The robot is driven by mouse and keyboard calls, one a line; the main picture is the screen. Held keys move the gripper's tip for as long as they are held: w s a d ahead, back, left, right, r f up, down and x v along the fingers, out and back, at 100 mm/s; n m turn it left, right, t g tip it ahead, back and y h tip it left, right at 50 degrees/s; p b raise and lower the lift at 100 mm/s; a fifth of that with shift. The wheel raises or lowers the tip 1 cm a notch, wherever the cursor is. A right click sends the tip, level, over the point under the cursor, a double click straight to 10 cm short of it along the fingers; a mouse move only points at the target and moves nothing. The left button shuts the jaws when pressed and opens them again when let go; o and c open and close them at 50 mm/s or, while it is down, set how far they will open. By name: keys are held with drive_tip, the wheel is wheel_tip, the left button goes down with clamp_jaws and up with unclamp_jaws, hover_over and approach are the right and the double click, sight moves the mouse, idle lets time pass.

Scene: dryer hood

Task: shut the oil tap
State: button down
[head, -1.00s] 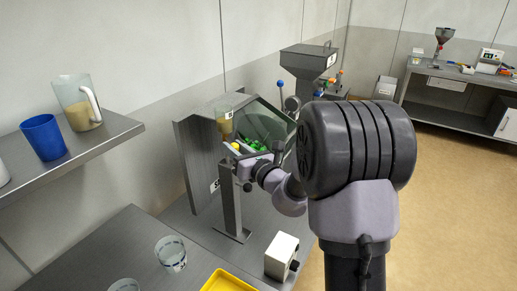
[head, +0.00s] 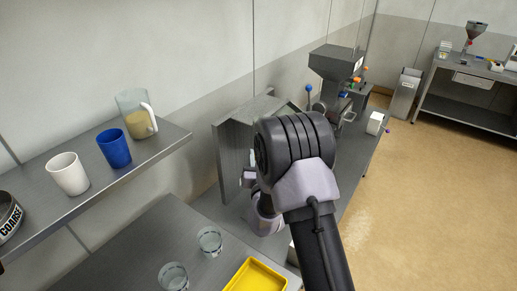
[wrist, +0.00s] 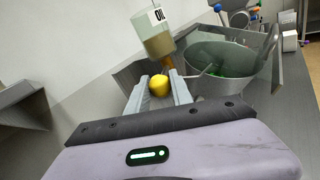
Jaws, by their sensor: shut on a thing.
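In the wrist view, the yellow ball knob (wrist: 159,86) of the oil tap sits between the two fingers of my gripper (wrist: 160,94), which is shut on it. Just above it is the oil container (wrist: 156,34), a clear vessel with a dark "OIL" label, amber liquid low in it and a brown outlet below. I cannot tell from this angle whether the tap is open or shut. In the head view, my arm hides the knob, the oil container and most of my gripper.
A metal bowl (wrist: 222,66) with green contents lies just right of the tap. In the head view, a shelf (head: 95,200) at left holds a jug (head: 138,118), a blue cup (head: 114,150) and a white mug (head: 68,175). Glasses and a yellow tray (head: 256,278) are in front.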

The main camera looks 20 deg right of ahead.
drive_tip(key=shift+d+r, duration=0.1)
drive_tip(key=shift+r, duration=0.05)
drive_tip(key=c, duration=1.1)
unclamp_jaws()
drive_tip(key=shift+w+d, duration=0.1)
drive_tip(key=shift+w, duration=0.05)
drive_tip(key=shift+c, duration=0.2)
drive_tip(key=p+v, duration=0.5)
drive_tip(key=v, duration=1.2)
drive_tip(key=shift+s, duration=0.3)
drive_tip(key=shift+c, duration=0.2)
